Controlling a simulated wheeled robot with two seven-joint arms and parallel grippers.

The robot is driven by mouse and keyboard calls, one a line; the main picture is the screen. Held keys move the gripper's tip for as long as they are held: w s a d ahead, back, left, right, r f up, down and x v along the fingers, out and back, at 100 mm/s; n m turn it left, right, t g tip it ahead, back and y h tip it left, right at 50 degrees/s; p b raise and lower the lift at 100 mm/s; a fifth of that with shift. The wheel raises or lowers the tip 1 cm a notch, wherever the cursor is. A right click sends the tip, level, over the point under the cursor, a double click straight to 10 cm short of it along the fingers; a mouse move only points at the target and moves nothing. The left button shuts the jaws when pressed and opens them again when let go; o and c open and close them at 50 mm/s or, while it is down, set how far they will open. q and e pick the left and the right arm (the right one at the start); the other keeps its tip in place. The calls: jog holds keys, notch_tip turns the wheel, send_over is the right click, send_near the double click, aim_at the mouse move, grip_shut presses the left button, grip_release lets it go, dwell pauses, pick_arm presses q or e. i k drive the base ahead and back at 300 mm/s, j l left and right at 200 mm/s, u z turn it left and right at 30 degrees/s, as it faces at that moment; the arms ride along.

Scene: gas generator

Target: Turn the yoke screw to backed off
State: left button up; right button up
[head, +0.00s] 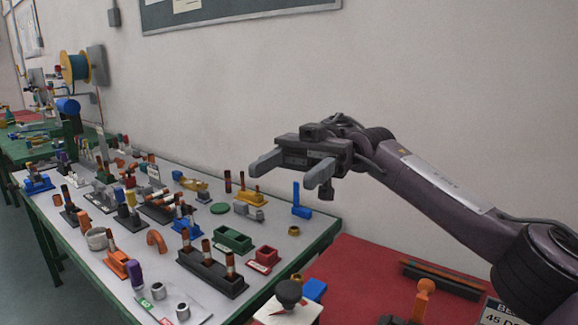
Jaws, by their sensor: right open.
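My right gripper (284,176) reaches in from the right on its dark arm. It is open and empty, with its two grey fingers apart, in the air above the grey-topped table and in front of the wall. I cannot make out the yoke screw for certain. A black rounded knob (289,292) on a white base stands at the front edge of the view, below the gripper and well apart from it. An upright orange part (423,298) stands further right, cut by the lower edge. My left gripper is not in view.
The grey table (60,240) carries many small blocks, holders and copper-coloured cylinders. A red surface (360,265) adjoins it at right, with a dark bar (440,280) and a sign (500,312). A blue L-shaped part (300,203) stands at the table's back edge. The air around the gripper is free.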

aim_at(288, 293)
jog(key=k, duration=1.5)
